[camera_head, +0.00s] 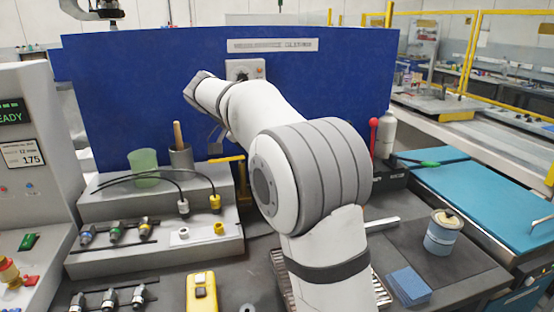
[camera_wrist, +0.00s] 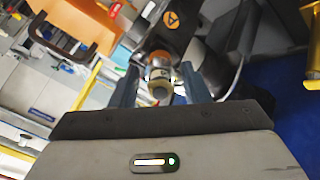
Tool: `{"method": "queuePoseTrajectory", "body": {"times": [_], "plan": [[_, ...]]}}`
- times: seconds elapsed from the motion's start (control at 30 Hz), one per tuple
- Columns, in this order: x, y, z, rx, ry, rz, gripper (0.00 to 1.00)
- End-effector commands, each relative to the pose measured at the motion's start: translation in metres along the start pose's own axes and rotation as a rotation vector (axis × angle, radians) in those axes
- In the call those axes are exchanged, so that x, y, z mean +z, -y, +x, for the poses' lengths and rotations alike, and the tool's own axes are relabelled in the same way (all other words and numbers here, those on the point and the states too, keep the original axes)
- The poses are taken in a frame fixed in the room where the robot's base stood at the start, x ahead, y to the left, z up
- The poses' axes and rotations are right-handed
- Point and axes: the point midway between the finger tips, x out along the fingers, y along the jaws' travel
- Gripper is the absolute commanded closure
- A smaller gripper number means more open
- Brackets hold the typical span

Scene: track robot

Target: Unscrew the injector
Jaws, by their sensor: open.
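In the wrist view, my gripper (camera_wrist: 159,72) has its two blue-grey fingers apart, one on each side of a small cylindrical part with a pale band (camera_wrist: 159,87), which looks like the injector. It sits in line with a metal fitting (camera_wrist: 160,60) beyond it. I cannot tell whether either finger touches it. In the head view, my arm reaches back toward the blue panel, and the part between the fingers cannot be made out. Several other injector-like parts with coloured bands (camera_head: 115,231) lie on the stepped grey stand (camera_head: 205,248) at the left.
The blue panel (camera_head: 130,90) closes off the back. A green cup (camera_head: 144,166), a metal cup (camera_head: 181,160) and black cables lie left of my arm. A yellow device (camera_head: 201,292) lies in front. A tin (camera_head: 442,234) and blue pads (camera_head: 408,286) are at the right.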

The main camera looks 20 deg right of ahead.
Motion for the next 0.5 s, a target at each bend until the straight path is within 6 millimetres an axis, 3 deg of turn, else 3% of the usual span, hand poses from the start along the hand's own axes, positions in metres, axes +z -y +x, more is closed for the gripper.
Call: {"method": "queuePoseTrajectory", "body": {"times": [0.5], "plan": [[0.0015,0.0017,0.0024,0.0,0.0,0.374,0.58]]}}
